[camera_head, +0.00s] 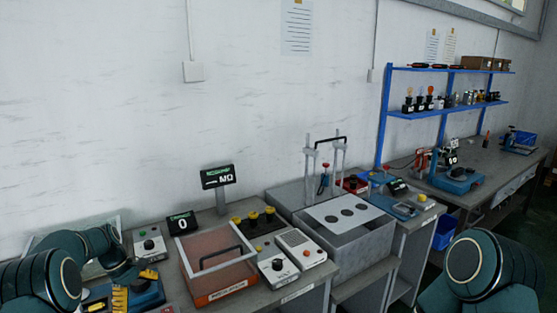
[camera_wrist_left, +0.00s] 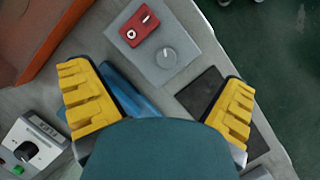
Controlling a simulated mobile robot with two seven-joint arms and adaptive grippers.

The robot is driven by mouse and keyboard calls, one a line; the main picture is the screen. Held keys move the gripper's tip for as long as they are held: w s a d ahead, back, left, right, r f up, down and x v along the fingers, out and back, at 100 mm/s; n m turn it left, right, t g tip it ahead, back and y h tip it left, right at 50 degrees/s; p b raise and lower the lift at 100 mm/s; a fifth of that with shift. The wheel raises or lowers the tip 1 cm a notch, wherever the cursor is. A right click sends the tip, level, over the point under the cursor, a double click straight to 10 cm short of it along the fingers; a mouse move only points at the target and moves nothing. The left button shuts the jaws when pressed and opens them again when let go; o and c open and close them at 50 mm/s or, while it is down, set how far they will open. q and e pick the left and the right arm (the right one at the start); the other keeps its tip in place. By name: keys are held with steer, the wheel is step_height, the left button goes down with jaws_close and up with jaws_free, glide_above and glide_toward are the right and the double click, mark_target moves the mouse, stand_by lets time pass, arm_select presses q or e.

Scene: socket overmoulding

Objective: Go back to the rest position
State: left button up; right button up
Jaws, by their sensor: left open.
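My left arm comes in from the left in the head view, and its yellow-fingered gripper (camera_head: 110,299) is low at the bottom left, over the bench. In the left wrist view the two yellow fingers of the left gripper (camera_wrist_left: 160,98) are spread wide apart with nothing held between them. A blue item (camera_wrist_left: 132,92) lies below, partly hidden by the gripper. My right arm shows only as a dark green link at the bottom right of the head view. Its gripper is out of the frame.
An orange-framed tray (camera_head: 220,292) with a black handle stands right of the left gripper. Control boxes (camera_head: 150,244) and a display (camera_head: 182,223) stand nearby. A grey box with a red switch (camera_wrist_left: 155,42) and a dark pad (camera_wrist_left: 203,94) are below the wrist. A blue shelf (camera_head: 447,69) is farther right.

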arm_select(q)
steer(key=shift+m, duration=0.6)
steer(key=d+f, duration=0.2)
steer(key=f, duration=0.1)
steer(key=s+d+f, duration=0.1)
steer(key=f, duration=0.1)
steer(key=shift+d+f, duration=0.1)
steer(key=shift+d, duration=0.25)
steer(key=s+d+f+m, duration=0.4)
steer(key=s+d+f, duration=0.3)
steer(key=d+f, duration=0.3)
steer(key=s+d+m+t, duration=0.2)
steer(key=s+d+m, duration=0.5)
steer(key=s+d, duration=0.8)
steer(key=s, duration=0.4)
steer(key=shift+r+t, duration=0.3)
steer(key=shift+r, duration=0.1)
